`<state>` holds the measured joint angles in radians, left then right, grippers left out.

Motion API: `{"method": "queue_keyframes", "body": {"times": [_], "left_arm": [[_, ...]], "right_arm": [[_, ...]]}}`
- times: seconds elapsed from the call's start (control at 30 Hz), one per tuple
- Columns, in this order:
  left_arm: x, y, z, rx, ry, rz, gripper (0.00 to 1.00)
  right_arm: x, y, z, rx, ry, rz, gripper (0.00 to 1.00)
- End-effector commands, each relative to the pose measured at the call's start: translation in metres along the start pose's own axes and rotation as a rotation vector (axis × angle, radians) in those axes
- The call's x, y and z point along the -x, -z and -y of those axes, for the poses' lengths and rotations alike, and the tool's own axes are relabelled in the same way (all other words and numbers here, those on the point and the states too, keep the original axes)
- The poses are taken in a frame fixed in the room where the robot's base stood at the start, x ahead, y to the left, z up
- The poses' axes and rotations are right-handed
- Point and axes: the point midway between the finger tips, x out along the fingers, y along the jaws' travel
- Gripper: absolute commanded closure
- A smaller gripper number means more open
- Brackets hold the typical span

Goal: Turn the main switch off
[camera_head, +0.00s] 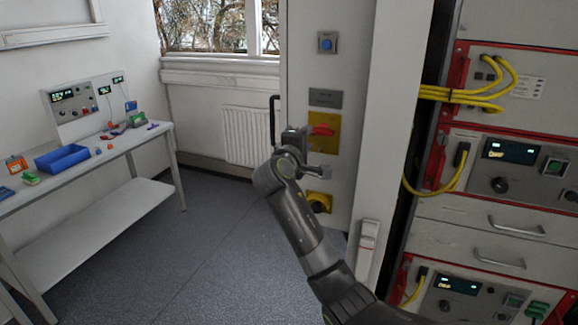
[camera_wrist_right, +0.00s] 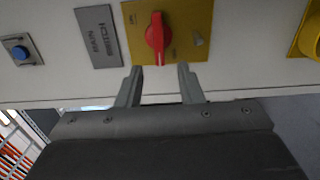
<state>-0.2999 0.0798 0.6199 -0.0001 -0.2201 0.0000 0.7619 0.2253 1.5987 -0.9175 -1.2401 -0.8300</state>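The main switch is a red rotary handle (camera_head: 322,130) on a yellow plate (camera_head: 328,147), on a light grey cabinet panel. In the head view the handle lies roughly sideways, partly behind my gripper. In the right wrist view the red handle (camera_wrist_right: 156,38) is upright in the picture on its yellow plate (camera_wrist_right: 187,20); small marks on the plate are too blurred to read surely. A grey "MAIN SWITCH" label (camera_wrist_right: 99,35) is beside it. My right gripper (camera_wrist_right: 160,72) is open and empty, its fingertips just short of the handle, one to each side. My left gripper is not in view.
A blue button (camera_head: 327,43) sits above the switch and a yellow-plated black knob (camera_head: 319,203) below it. A black door handle (camera_head: 273,120) is at the panel's left edge. A rack with yellow cables (camera_head: 462,95) stands right. A workbench (camera_head: 95,165) stands left; floor between is clear.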

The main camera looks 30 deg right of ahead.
Motion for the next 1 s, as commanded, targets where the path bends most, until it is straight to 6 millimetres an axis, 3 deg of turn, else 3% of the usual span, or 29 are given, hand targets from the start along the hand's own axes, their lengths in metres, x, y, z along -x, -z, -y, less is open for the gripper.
{"method": "queue_keyframes", "body": {"times": [0.3, 0.5, 0.7, 1.0], "left_arm": [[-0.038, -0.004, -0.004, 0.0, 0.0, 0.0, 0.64], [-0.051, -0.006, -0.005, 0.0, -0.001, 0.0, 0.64], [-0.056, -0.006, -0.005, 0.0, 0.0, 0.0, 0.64], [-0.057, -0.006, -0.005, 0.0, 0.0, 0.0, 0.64]], "right_arm": [[0.074, 0.001, 0.007, -0.007, 0.003, -0.005, 0.66], [0.109, 0.001, 0.005, -0.004, 0.004, -0.004, 0.66], [0.126, 0.001, 0.002, -0.001, 0.002, -0.002, 0.66], [0.129, 0.0, 0.001, 0.001, 0.002, 0.0, 0.66]]}}
